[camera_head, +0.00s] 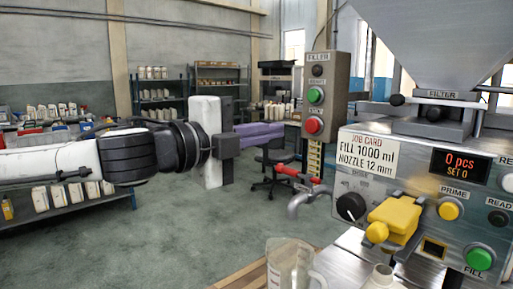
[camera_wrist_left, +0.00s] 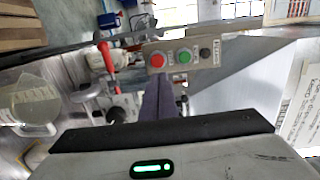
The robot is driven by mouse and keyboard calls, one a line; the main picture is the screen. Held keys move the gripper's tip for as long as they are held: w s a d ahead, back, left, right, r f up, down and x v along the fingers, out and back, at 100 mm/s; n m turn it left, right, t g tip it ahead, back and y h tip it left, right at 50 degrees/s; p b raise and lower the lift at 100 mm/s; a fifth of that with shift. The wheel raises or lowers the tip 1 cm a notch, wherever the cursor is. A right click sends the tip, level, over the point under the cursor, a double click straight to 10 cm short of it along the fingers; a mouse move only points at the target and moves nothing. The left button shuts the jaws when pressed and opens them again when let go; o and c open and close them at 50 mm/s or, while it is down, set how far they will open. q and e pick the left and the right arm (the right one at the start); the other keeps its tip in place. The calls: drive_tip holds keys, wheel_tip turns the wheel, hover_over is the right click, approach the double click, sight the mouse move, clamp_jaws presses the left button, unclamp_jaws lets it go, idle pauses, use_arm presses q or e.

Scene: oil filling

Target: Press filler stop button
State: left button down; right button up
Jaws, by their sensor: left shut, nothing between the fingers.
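The grey filler control box (camera_head: 342,78) hangs on a post in the head view, with a black knob on top, a green button (camera_head: 316,95) in the middle and a red stop button (camera_head: 313,125) at the bottom. My left gripper (camera_head: 292,131) comes in from the left with its purple fingers shut and empty. Its tips are just left of the red button, at about its height; I cannot tell the exact gap. In the left wrist view, the fingers (camera_wrist_left: 162,85) point at the box, tips below the red button (camera_wrist_left: 157,60) and green button (camera_wrist_left: 184,56). My right gripper is out of sight.
The filling machine (camera_head: 375,175) stands at the right with a yellow handle (camera_head: 396,218), a display and more buttons. Shelves and an office chair (camera_head: 275,172) are behind.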

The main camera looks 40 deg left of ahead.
use_arm(q)
drive_tip(key=shift+s+a+b, duration=0.15)
drive_tip(key=shift+s+b, duration=0.2)
drive_tip(key=shift+s, duration=1.05)
